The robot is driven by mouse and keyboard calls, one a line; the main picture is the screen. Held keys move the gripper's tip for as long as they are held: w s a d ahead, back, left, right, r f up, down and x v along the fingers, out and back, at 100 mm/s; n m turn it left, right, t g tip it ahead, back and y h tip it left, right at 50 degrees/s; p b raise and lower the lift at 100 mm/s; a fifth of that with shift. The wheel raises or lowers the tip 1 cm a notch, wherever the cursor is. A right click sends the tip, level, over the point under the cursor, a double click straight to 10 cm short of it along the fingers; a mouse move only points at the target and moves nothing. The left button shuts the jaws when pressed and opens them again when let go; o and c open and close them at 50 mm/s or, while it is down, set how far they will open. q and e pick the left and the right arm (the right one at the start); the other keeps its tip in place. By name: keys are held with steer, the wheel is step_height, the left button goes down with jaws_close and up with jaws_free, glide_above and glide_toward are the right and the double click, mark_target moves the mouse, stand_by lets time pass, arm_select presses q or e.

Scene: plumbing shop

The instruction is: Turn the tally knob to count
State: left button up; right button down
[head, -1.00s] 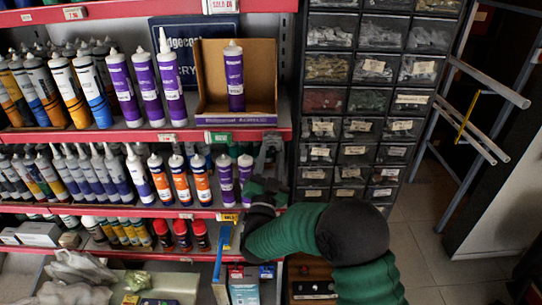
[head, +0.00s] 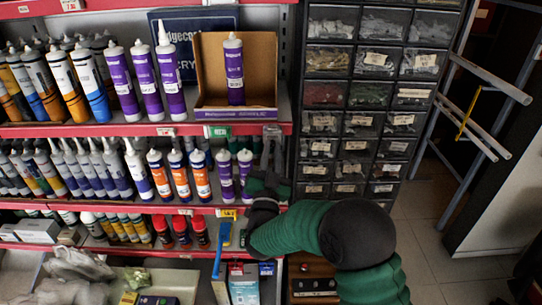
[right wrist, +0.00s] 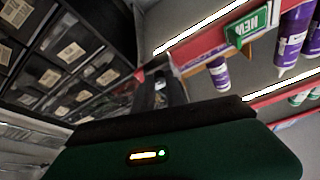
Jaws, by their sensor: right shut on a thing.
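My right gripper (head: 272,150) is raised at the upper red shelf edge, between the purple tubes and the drawer cabinet. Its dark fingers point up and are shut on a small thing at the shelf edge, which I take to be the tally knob. The fingers hide most of it, so its shape and turn cannot be made out. In the right wrist view the fingertips (right wrist: 162,92) are close together, beside the red shelf edge, with a small pale spot between them. My left gripper is not in view.
A cabinet of small labelled drawers (head: 366,98) stands just right of my gripper. Purple tubes (head: 225,175) stand close on its left. A cardboard box (head: 211,75) with one tube is above. A wooden box (head: 302,268) lies below my arm. Open floor (head: 425,220) is at right.

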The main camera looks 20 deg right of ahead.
steer(key=n+y+b, duration=0.3)
steer(key=n, duration=0.3)
steer(key=n+y+b, duration=0.3)
steer(key=n, duration=0.3)
steer(key=d+n+y+b, duration=0.1)
steer(key=n+y+b, duration=0.1)
steer(key=n+b, duration=0.2)
steer(key=shift+s+n+y, duration=0.2)
steer(key=shift+n+y, duration=0.2)
steer(key=shift+n, duration=0.9)
steer(key=shift+r+n+g+y+b, duration=0.15)
steer(key=shift+n+g+y+b, duration=0.35)
steer(key=shift+n, duration=1.3)
steer(key=c, duration=1.4)
jaws_free()
steer(key=shift+w, duration=0.1)
steer(key=shift+a, duration=0.1)
